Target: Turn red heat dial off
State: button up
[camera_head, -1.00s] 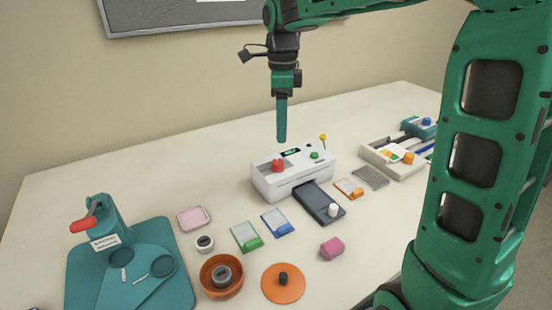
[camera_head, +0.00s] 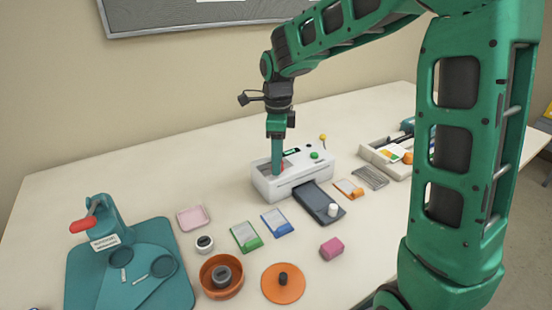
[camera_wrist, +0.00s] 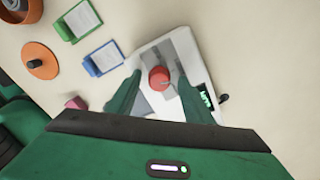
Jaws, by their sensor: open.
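The red heat dial (camera_wrist: 159,78) sits on top of the white laminator (camera_head: 297,183). In the head view only a sliver of the dial shows behind my gripper (camera_head: 277,172). In the wrist view my gripper (camera_wrist: 153,88) is open, with one green finger on each side of the red dial. I cannot tell whether the fingers touch it. The laminator also shows in the wrist view (camera_wrist: 195,62), with its small lit green display (camera_wrist: 206,99) near the right finger.
A green button (camera_head: 314,155) and a yellow-topped lever (camera_head: 323,138) stand on the laminator's right. A dark tray (camera_head: 318,200) with a white knob extends in front. Card holders, a pink block (camera_head: 331,247) and an orange bowl (camera_head: 221,290) lie nearer the front.

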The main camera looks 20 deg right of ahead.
jog(key=shift+f, duration=0.1)
jog(key=c, duration=1)
jog(key=shift+c, duration=0.2)
jog(key=shift+n, duration=0.4)
jog(key=n, duration=0.7)
jog(key=shift+w+n, duration=0.1)
jog(key=shift+n, duration=0.2)
jog(key=n, duration=0.4)
jog(key=shift+d, duration=0.1)
jog(key=shift+n, duration=1.7)
